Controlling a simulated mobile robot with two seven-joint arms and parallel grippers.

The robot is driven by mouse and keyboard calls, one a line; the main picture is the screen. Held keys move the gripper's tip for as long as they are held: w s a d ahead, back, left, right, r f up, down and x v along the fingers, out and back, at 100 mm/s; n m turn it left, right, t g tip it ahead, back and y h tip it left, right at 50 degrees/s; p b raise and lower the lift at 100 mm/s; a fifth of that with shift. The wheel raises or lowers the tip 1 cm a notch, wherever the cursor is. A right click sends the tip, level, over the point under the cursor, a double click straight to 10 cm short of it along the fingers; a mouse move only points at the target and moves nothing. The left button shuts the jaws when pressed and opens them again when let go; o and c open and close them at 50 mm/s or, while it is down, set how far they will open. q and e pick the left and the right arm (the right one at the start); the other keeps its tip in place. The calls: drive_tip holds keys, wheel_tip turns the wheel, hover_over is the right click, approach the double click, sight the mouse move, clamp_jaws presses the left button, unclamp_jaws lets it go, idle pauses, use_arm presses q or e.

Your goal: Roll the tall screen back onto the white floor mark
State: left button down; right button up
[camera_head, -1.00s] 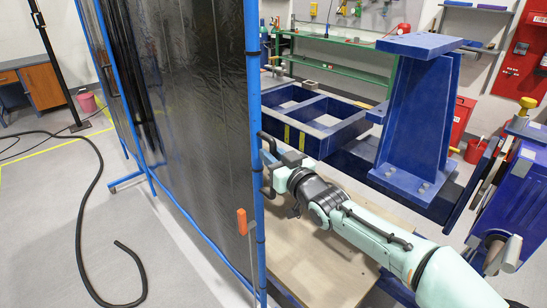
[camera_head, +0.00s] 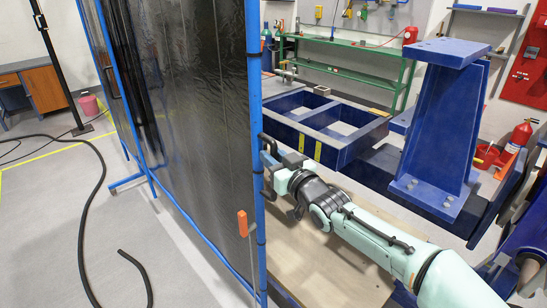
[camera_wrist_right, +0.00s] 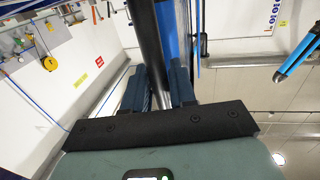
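The tall screen (camera_head: 195,110) fills the left middle of the head view. It has a dark sheet in a blue frame, with an orange handle (camera_head: 243,223) near its close edge. My right gripper (camera_head: 267,165) is at the screen's near upright post. In the right wrist view the post (camera_wrist_right: 152,40) passes between the two fingers of the gripper (camera_wrist_right: 159,88), which look closed on it. The fingertips are partly hidden by the post in the head view. I cannot make out a white floor mark. My left gripper is not in view.
A black cable (camera_head: 83,225) lies curled on the floor left of the screen. A blue jig stand (camera_head: 438,130) and blue frame (camera_head: 325,125) are at the right. A yellow floor line (camera_head: 55,152) and pink bucket (camera_head: 90,105) are at far left.

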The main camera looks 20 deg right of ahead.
drive_tip(key=shift+o, duration=0.8)
drive_tip(key=s+d, duration=0.2)
drive_tip(key=s, duration=1.1)
drive_tip(key=shift+d, duration=0.3)
drive_tip(key=shift+s, duration=0.1)
